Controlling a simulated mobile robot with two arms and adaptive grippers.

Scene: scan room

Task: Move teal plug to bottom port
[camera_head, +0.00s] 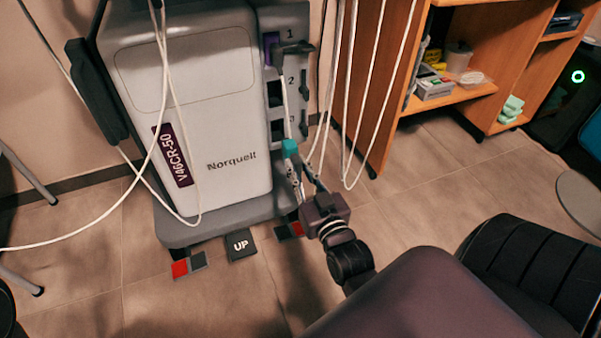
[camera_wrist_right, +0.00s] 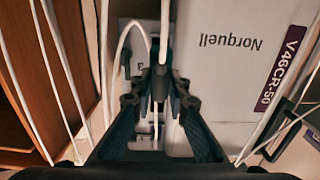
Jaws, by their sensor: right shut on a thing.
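The teal plug (camera_head: 289,148) is between the fingertips of my right gripper (camera_head: 296,172), in front of the machine's lower right side. It sits below the bottom port (camera_head: 278,129), marked 3, and apart from the panel as far as I can tell. The middle port (camera_head: 275,93) looks dark and empty. The top port (camera_head: 269,46) has a purple surround, with something dark at it. My left gripper is not in view.
The grey Norquell machine (camera_head: 205,120) stands by the wall. Several white cables hang right of the panel, before a wooden shelf (camera_head: 376,100). Dark latches (camera_head: 304,88) sit beside the ports.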

